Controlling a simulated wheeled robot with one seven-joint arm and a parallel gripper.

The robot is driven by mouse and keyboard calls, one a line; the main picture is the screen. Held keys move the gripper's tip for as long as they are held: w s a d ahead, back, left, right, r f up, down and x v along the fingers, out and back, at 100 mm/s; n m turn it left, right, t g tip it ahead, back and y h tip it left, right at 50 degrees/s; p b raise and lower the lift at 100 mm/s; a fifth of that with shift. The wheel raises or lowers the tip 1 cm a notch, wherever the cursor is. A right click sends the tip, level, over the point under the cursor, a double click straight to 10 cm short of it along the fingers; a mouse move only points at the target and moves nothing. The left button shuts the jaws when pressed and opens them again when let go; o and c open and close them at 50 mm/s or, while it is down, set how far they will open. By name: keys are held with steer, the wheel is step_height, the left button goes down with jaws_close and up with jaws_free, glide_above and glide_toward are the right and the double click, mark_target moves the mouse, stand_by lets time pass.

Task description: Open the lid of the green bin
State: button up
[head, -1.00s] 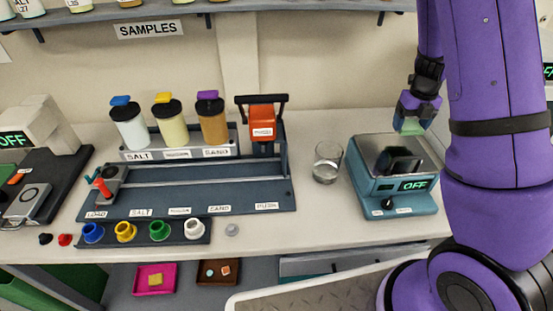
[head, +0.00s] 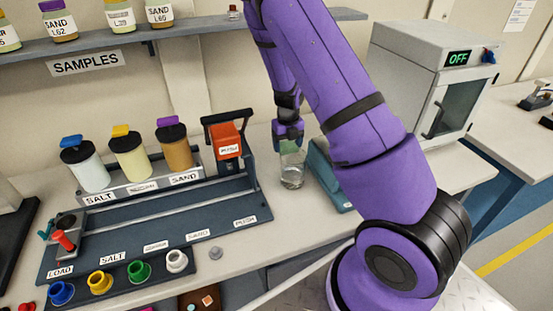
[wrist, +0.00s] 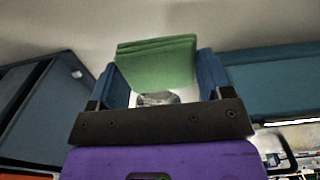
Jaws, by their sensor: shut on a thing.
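No green bin or bin lid can be made out in the present views. My gripper (head: 289,138) is shut on a green folded pad (wrist: 157,62), which shows between its blue fingers in the wrist view. In the head view the green pad (head: 291,148) hangs below the fingers, at the top of a clear glass beaker (head: 292,175). I cannot tell whether pad and beaker touch.
A teal balance (head: 325,177) stands right of the beaker, partly behind my arm. A rack with a red press (head: 227,140) and jars is to the left. A grey oven (head: 432,75) marked OFF stands at the right. Open floor (head: 525,225) lies far right.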

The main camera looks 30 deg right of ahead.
steer(key=shift+f, duration=2.5)
steer(key=shift+f, duration=0.1)
steer(key=o, duration=1)
